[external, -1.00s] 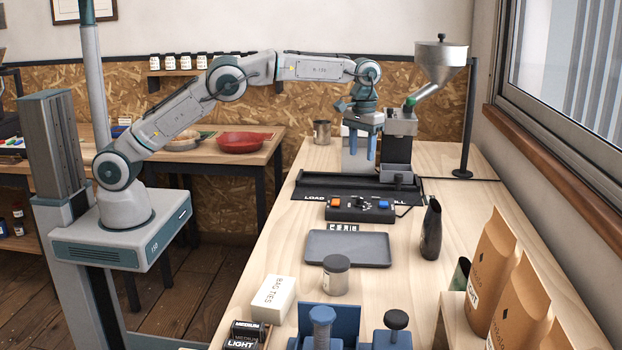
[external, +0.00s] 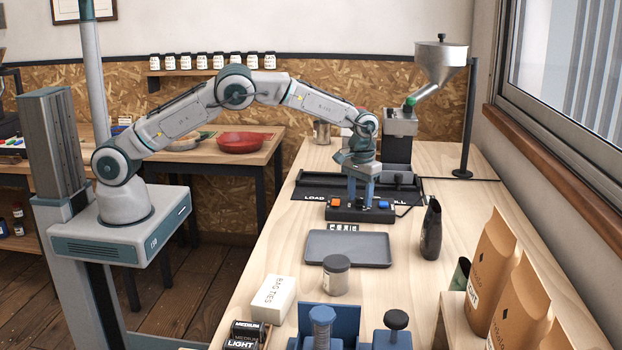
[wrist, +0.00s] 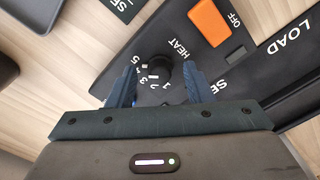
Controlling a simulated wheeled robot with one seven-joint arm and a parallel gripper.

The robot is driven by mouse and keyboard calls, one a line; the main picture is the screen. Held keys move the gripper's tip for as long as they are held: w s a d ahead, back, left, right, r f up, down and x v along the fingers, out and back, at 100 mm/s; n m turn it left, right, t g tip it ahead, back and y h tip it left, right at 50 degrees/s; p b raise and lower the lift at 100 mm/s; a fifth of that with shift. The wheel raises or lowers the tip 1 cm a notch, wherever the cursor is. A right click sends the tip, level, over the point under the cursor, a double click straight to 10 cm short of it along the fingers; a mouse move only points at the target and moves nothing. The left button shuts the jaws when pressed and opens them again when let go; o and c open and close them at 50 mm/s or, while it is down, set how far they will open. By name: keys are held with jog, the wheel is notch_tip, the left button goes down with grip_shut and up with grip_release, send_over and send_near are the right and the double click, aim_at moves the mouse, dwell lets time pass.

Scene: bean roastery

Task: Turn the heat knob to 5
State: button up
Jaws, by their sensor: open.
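The black control box (external: 346,214) stands on the bench, with my gripper (external: 360,204) pointing down over its middle. Whether either finger touches the knob is not clear. I cannot tell which digit the knob points to. In the external view my fingers hide the knob.
An orange switch (wrist: 208,22) marked OFF sits close to the knob. A blue button (external: 383,205) is at the box's right. A grey tray (external: 348,249) lies in front, a dark bottle (external: 431,228) stands to the right, and the black LOAD tray (external: 310,189) lies behind.

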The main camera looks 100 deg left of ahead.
jog(key=c, duration=1)
jog(key=shift+m+b, duration=0.3)
jog(key=shift+m, duration=0.4)
jog(key=o, duration=1)
notch_tip(320, 180, up, 14)
jog(key=b, duration=0.1)
jog(key=shift+f, duration=0.1)
